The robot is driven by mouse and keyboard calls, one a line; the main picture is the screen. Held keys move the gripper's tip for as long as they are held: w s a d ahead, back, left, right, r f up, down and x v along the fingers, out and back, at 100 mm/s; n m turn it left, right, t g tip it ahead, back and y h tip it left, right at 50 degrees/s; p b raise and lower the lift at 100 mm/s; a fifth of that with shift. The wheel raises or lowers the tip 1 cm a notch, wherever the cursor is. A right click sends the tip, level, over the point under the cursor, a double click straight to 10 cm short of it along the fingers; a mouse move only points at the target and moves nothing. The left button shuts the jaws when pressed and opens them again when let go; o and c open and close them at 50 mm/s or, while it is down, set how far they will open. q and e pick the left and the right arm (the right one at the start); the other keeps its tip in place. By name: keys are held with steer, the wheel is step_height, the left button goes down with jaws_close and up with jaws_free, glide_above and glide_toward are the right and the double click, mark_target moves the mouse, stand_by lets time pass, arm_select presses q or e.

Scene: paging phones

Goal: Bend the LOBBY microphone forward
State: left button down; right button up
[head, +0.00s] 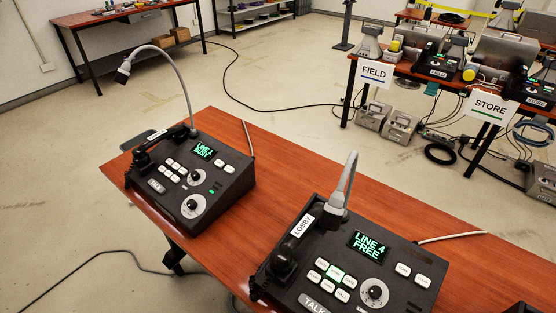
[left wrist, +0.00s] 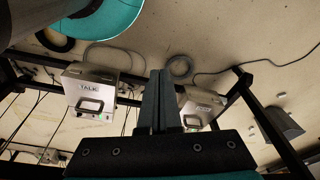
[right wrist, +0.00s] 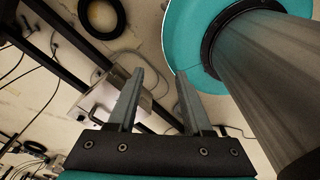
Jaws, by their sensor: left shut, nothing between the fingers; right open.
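The LOBBY console (head: 420,257) is a dark desk unit at the lower right of the head view, on the red-brown table. Its handset, labelled LOBBY (head: 302,224), lies along its left side, and its screen (head: 369,245) reads LINE 4 FREE. The grey LOBBY microphone (head: 347,180) rises at the console's back edge; its neck is seen nearly end-on, so its exact bend is hard to tell. My left gripper (left wrist: 160,75) is shut and empty in the left wrist view. My right gripper (right wrist: 160,75) is open and empty. Neither gripper shows in the head view.
A second console (head: 225,185) with a screen reading LINE BUSY and a long curved gooseneck (head: 183,78) stands left on the same table (head: 250,133). Bare tabletop lies between the consoles. Tables with FIELD (head: 374,73) and STORE (head: 490,107) signs stand behind right.

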arm_select(q)
steer(key=w+d+r+t+h+p, duration=0.15)
steer(key=w+r, duration=0.35)
steer(key=r, duration=0.6)
steer(key=w+d+r+m+t+p, duration=0.15)
steer(key=w+r, duration=0.35)
steer(key=r, duration=0.5)
steer(key=w+d+r+n+t+p, duration=0.15)
steer(key=w+r, duration=0.35)
steer(key=r, duration=0.6)
steer(key=m+t+h+p, duration=0.2)
steer(key=m+t+h, duration=0.2)
steer(key=m+h, duration=0.45)
glide_toward(353, 155)
step_height(353, 155, up, 3)
steer(key=w+d, duration=0.2)
steer(key=shift+d+r+m, duration=0.25)
steer(key=shift+m, duration=0.2)
arm_select(e)
step_height(353, 155, up, 7)
steer(key=shift+s+d+f, duration=0.1)
